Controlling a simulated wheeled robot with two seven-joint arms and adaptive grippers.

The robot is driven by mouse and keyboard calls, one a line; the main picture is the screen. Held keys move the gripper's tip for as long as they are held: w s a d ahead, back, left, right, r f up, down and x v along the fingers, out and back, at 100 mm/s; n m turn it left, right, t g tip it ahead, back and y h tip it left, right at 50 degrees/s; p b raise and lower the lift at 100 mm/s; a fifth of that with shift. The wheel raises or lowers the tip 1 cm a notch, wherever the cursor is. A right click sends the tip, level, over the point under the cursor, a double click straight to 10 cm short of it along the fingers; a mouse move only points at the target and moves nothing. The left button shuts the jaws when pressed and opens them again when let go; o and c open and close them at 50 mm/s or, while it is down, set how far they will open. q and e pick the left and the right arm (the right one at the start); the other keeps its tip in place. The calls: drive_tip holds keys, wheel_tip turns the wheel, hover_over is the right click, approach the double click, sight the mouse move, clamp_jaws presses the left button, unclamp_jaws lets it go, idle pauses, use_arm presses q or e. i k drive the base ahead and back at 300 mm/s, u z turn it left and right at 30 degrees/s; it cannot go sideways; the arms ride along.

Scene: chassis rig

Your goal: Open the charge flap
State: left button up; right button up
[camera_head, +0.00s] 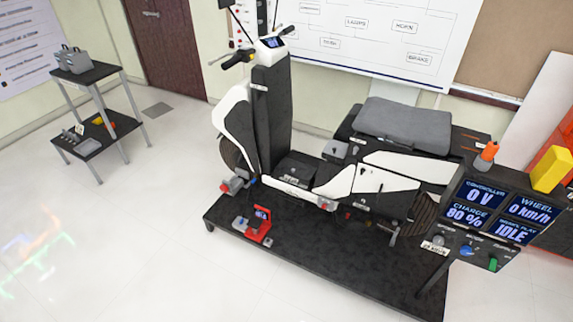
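A white and black scooter chassis (268,122) stands upright on a dark platform (310,275). Its handlebar and small display (272,42) are at the top, and white side panels (384,182) run along its rear half. I cannot pick out the charge flap for certain; small dark fittings on the body are too small to read. A display panel (478,192) at the right shows controller 0 V, charge 80 %, wheel 0 km/h and IDLE. Neither of my grippers shows in this view.
A red device (259,222) and connectors sit at the platform's front left. A grey pad (400,124) lies on a dark surface behind the scooter's rear. A small shelf cart (90,75) stands at the far left. The pale floor (130,230) at front left is clear.

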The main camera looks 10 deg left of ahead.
sight(337, 146)
drive_tip(key=z, duration=0.1)
drive_tip(key=k, duration=0.35)
drive_tip(key=u, duration=1.25)
drive_tip(key=i, duration=1.5)
drive_tip(key=z, duration=1.25)
drive_tip(key=i, duration=0.6)
drive_tip(key=z, duration=0.55)
